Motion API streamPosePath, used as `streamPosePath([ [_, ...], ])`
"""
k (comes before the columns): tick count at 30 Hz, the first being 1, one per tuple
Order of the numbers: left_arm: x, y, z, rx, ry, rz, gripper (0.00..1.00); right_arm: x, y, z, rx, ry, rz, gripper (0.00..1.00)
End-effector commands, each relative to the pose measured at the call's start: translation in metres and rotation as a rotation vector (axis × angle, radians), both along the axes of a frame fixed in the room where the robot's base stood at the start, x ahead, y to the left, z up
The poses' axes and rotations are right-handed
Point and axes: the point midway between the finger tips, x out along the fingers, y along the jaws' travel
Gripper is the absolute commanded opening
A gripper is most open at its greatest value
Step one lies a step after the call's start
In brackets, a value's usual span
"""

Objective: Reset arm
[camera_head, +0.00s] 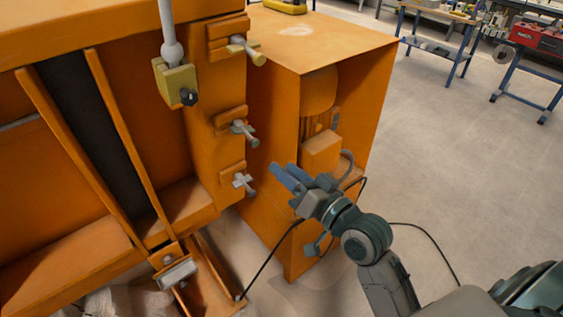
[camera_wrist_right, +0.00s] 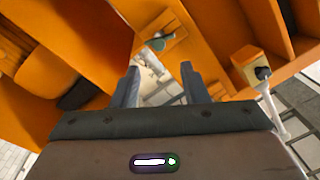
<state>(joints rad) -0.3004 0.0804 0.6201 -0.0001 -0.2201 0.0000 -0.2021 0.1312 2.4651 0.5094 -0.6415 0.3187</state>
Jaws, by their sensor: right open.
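My right gripper (camera_head: 285,171) is in the middle of the head view, in front of the orange cabinet and to the right of the lowest clamp handle (camera_head: 243,181). Its fingers are apart and no object shows between them. In the right wrist view the gripper (camera_wrist_right: 160,82) also shows two separated dark fingers with nothing held. My right arm comes in from the lower right. My left gripper is not in view.
A large orange frame (camera_head: 215,165) with several clamp handles fills the left. A yellow block (camera_head: 176,82) with a black knob hangs from a grey rod (camera_head: 169,30). An orange cabinet (camera_head: 270,130) stands behind my gripper. Cables trail nearby. Open floor (camera_head: 470,190) lies right, with workbenches behind.

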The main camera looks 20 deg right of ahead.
Motion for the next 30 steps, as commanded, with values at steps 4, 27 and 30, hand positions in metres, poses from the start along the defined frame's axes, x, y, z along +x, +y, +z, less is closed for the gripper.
streamPosePath([
  [4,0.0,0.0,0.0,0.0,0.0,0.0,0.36,0.0,0.0,0.0,0.0,0.001,-0.001,0.4],
  [27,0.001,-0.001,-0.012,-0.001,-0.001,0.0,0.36,0.004,-0.076,-0.461,-0.363,0.686,-0.169,0.4],
  [30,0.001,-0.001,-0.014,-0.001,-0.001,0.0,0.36,-0.033,-0.086,-0.528,-0.433,0.792,-0.159,0.4],
])
